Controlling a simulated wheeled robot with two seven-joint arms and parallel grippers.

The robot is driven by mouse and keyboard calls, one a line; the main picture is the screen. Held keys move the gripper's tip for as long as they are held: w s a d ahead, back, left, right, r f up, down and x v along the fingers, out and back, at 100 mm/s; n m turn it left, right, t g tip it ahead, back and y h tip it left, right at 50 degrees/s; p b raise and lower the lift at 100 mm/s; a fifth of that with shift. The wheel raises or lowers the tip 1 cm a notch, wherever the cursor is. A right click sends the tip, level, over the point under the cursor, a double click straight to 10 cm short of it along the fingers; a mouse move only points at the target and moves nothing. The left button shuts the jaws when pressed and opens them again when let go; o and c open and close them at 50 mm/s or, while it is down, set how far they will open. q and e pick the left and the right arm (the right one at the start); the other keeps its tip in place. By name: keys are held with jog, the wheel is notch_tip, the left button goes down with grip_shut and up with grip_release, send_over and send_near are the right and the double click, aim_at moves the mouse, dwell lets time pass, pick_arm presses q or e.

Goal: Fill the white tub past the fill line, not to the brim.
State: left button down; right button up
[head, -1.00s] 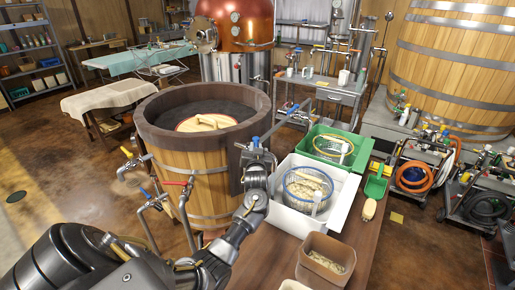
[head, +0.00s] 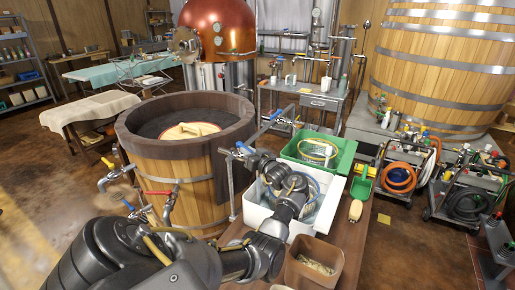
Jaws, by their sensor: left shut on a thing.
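The white tub (head: 256,216) stands on the brown bench, right of the wooden vat. A blue-rimmed wire basket (head: 316,184) sits in it, mostly hidden by my left wrist. Water and a fill line cannot be made out. My left gripper (head: 246,156) is at the tub's far left corner, shut at a blue tap handle (head: 243,148); the fingertips are too small to see clearly. A thin metal pipe (head: 233,185) hangs down just left of the tub. My right gripper is not in view.
A green tub (head: 344,160) with a yellow-rimmed basket (head: 318,148) stands behind the white tub. A brown bin (head: 313,262) is in front. A green scoop (head: 362,186) and a brush (head: 355,210) lie at right. The wooden vat (head: 175,175) crowds the left side.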

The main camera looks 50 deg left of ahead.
pick_arm(q)
jog(key=shift+r, duration=0.1)
jog(key=c, duration=1.3)
grip_release()
jog(key=shift+a, duration=0.1)
jog(key=d+b, duration=0.2)
jog(key=d, duration=0.9)
jog(key=shift+s, duration=0.45)
jog(key=shift+a, duration=0.1)
